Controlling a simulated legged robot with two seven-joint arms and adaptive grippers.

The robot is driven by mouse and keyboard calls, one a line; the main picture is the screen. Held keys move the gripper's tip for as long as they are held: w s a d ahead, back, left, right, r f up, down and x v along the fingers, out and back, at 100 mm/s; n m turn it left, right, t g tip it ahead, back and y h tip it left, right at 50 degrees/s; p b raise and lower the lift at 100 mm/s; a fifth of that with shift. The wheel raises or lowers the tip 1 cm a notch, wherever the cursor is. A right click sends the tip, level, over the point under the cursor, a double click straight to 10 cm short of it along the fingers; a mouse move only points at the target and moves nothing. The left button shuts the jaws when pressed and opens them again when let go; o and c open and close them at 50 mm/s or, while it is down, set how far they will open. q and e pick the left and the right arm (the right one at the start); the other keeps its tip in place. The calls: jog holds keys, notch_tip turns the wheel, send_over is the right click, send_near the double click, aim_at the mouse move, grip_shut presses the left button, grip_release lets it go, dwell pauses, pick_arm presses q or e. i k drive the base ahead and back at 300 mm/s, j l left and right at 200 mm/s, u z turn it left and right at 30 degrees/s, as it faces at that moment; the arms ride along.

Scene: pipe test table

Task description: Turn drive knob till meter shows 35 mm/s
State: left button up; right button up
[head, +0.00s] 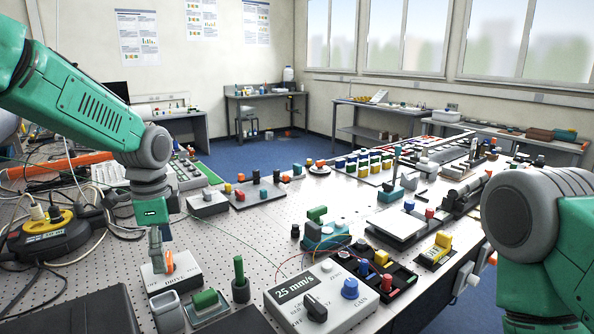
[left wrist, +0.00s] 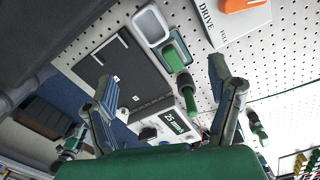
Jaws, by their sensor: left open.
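The drive box (head: 188,276) is a pale box with DRIVE lettering and an orange knob (head: 169,261). In the left wrist view the orange knob (left wrist: 245,4) is at the top right edge, outside the span of my fingers. The meter box (head: 343,314) carries a dark display (head: 296,287) reading 25 mm/s, a black knob (head: 315,308) and a blue GAIN knob (head: 350,288). The display also shows in the left wrist view (left wrist: 176,122). My left gripper (head: 156,250) points down beside the orange knob, partly covering it; its fingers (left wrist: 158,72) are spread and empty. My right gripper is out of view.
Green cylinders (head: 206,299) stand and lie between the drive box and meter box. A black and yellow power strip (head: 46,231) with tangled cables is at the left. Small boxes with coloured knobs (head: 258,190) stand farther back on the perforated table (head: 225,231).

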aim_at(172, 266)
jog(key=k+l, duration=0.35)
jog(key=k, duration=0.15)
jog(key=k+l, duration=0.3)
jog(key=k, duration=0.15)
